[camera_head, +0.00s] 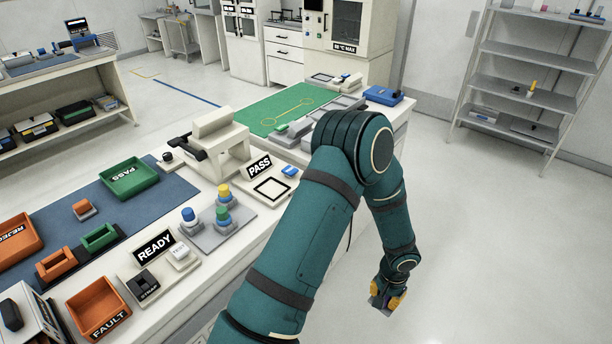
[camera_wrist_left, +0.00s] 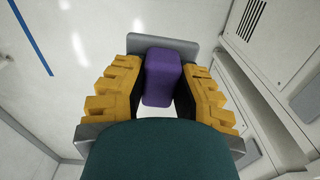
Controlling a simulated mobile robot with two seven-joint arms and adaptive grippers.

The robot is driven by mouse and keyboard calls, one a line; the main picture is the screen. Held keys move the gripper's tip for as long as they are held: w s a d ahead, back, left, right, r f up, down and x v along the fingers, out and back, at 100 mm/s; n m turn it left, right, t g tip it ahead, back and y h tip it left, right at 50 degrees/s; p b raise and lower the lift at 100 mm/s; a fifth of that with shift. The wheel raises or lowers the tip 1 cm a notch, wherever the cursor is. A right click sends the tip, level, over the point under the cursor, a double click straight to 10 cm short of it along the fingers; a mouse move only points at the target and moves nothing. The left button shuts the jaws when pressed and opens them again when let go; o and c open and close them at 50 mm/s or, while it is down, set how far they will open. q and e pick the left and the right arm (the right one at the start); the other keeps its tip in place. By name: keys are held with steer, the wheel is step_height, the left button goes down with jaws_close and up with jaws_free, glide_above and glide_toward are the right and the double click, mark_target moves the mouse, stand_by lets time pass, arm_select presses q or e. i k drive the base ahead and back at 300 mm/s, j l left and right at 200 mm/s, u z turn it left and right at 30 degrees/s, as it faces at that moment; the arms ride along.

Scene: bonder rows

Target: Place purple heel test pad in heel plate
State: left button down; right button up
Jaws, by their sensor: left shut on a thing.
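The purple heel test pad (camera_wrist_left: 162,78) is a purple block with rounded edges. In the left wrist view it sits between the yellow-and-black fingers of my left gripper (camera_wrist_left: 160,90), which is shut on it. In the head view my left gripper (camera_head: 387,298) hangs over the floor, to the right of the bench and clear of it. The pad is too small there to make out clearly. I cannot tell which fixture is the heel plate; part of the bench is hidden behind my arm. My right gripper is not in view.
The bench (camera_head: 205,290) carries a green PASS bin (camera_head: 129,180), an orange FAULT bin (camera_head: 98,308), a peg plate (camera_head: 213,238), a white press (camera_head: 215,150) and a green mat (camera_head: 285,110). A shelf rack (camera_head: 525,75) stands at the back right. The right floor is open.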

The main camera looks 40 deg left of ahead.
mark_target(273, 189)
steer(key=i+j+z, duration=0.1)
steer(key=i+z, duration=0.35)
steer(key=i, duration=0.75)
steer(key=i+u, duration=0.4)
steer(key=i+l+u, duration=0.1)
steer(key=u, duration=1.7)
steer(key=i+l, duration=0.05)
steer(key=l, duration=0.05)
